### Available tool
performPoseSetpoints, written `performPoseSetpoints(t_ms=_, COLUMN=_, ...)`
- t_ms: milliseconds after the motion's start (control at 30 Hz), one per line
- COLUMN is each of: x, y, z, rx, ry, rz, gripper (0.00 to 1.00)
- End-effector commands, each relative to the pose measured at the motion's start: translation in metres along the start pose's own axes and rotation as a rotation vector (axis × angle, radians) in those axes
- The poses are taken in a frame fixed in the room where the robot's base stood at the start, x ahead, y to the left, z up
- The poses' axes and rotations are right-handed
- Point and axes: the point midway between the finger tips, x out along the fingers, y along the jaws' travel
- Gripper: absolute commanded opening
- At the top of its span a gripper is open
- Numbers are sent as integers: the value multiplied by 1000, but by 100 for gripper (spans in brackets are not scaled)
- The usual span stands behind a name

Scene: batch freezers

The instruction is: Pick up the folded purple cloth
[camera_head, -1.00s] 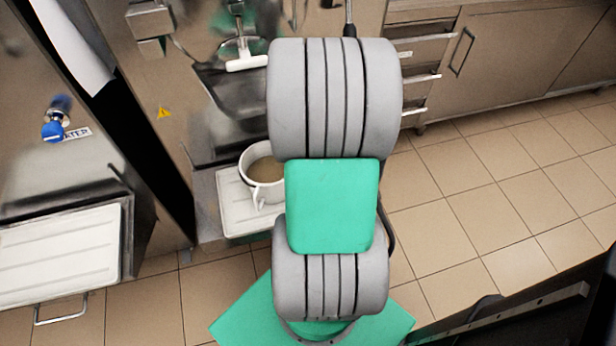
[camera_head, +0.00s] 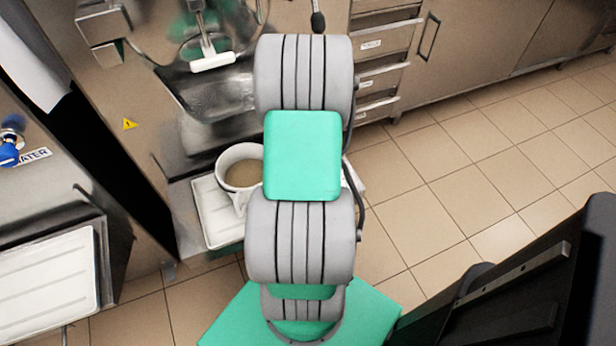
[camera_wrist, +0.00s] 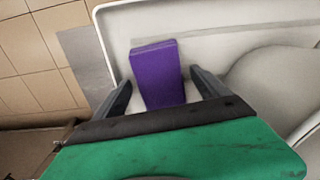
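The folded purple cloth (camera_wrist: 158,76) lies on a white tray (camera_wrist: 235,17) in the wrist view, near the tray's left edge. My gripper (camera_wrist: 163,88) is open, with one dark finger on each side of the cloth in the picture. The fingers do not close on it, and I cannot tell how far above the tray they are. The near end of the cloth is hidden behind the gripper body. In the head view my arm hides the cloth and the gripper.
A white container (camera_wrist: 275,85) stands right of the cloth in the wrist view. The head view shows a white pot (camera_head: 240,166) of brownish contents on the white tray (camera_head: 217,222), below the freezer's outlet. Drawers (camera_head: 381,82) stand behind.

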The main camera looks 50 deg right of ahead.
Motion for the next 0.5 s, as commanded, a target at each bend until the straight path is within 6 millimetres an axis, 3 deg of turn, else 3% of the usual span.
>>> performPoseSetpoints(t_ms=500, x=0, y=0, z=0, rx=0, ry=0, rz=0, gripper=41)
